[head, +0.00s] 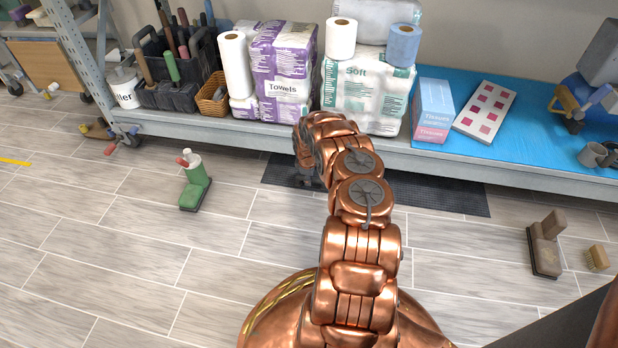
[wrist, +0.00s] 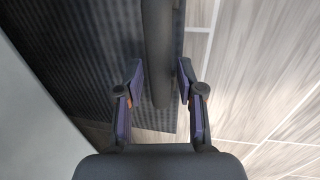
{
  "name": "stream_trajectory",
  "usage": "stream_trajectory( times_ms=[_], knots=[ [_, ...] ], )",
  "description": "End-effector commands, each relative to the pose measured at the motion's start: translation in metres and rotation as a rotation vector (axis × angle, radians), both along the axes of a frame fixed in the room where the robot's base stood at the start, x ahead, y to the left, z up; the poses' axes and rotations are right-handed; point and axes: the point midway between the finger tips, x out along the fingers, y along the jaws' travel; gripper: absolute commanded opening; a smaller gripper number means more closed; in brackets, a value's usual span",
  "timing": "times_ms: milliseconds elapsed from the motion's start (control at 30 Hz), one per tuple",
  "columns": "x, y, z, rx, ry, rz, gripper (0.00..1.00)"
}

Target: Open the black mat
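The black mat (head: 435,193) lies on the floor along the front of the rack, partly hidden by my arm and the lower shelf. In the wrist view the textured mat (wrist: 85,60) fills the left side. A dark rounded, roll-like strip (wrist: 158,45) runs along its right edge; it looks like a rolled or folded part of the mat. My gripper (wrist: 160,78) is open, with one finger on each side of this strip. Whether the fingers touch it I cannot tell. In the head view my arm hides most of the gripper.
The rack's blue lower shelf (head: 545,122) overhangs the mat's back side. It holds towel packs (head: 283,60), a tissue box (head: 433,108) and a basket (head: 212,95). A green-based item (head: 195,194) and brushes (head: 545,250) stand on the floor. The left floor is mostly clear.

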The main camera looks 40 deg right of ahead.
Motion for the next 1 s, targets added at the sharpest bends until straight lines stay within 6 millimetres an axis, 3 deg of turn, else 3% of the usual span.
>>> stream_trajectory(
  times_ms=[333, 1000],
  knots=[
    [0.0001, 0.0001, 0.0001, 0.0, 0.0, 0.0, 0.0],
    [-0.0043, 0.0075, 0.0012, 0.002, 0.003, 0.001, 0.0]
  ],
)
